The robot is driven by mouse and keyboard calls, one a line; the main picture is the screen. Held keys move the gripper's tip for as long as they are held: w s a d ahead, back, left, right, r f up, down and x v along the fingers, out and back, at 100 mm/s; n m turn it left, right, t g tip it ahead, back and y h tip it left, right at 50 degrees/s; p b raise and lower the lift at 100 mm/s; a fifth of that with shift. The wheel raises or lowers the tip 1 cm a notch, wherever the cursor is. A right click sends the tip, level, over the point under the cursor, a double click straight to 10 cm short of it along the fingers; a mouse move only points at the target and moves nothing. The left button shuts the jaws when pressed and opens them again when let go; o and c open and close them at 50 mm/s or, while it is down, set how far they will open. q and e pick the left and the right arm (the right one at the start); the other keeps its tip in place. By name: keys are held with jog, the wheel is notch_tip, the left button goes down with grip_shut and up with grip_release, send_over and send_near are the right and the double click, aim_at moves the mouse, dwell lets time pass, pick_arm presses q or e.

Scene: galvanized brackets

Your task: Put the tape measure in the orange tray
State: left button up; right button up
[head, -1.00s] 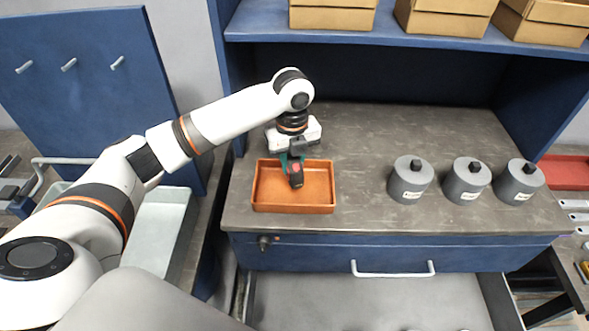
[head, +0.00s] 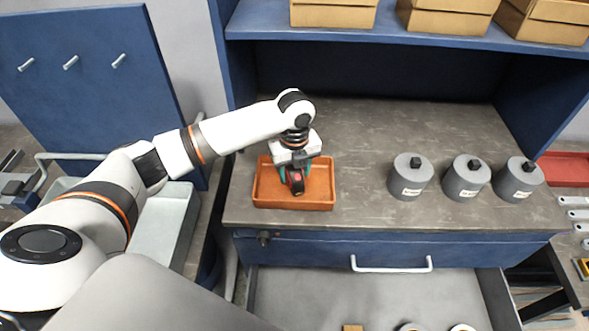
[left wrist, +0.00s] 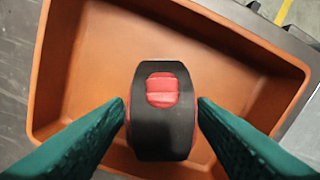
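The orange tray (head: 262,203) sits on the left part of the grey workbench; its rim also shows in the left wrist view (left wrist: 245,38). The tape measure (head: 297,183), black with red parts, is inside the tray, upright on edge. In the left wrist view the tape measure (left wrist: 163,125) sits between the two teal fingers. My left gripper (head: 296,178) reaches down into the tray with one finger on each side of the tape measure. The fingers look spread, with narrow gaps beside it. My right gripper is not in view.
Three grey lidded canisters (head: 411,178) stand on the bench right of the tray. Cardboard boxes (head: 333,14) line the shelf above. An open drawer (head: 330,295) with small items at the bottom edge lies below the bench. The bench between tray and canisters is clear.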

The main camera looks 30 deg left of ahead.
pick_arm(q)
jog(key=shift+r, duration=0.45)
notch_tip(320, 180, up, 12)
jog(key=b, duration=0.4)
jog(key=shift+f, duration=0.25)
jog(key=shift+s+f, duration=0.1)
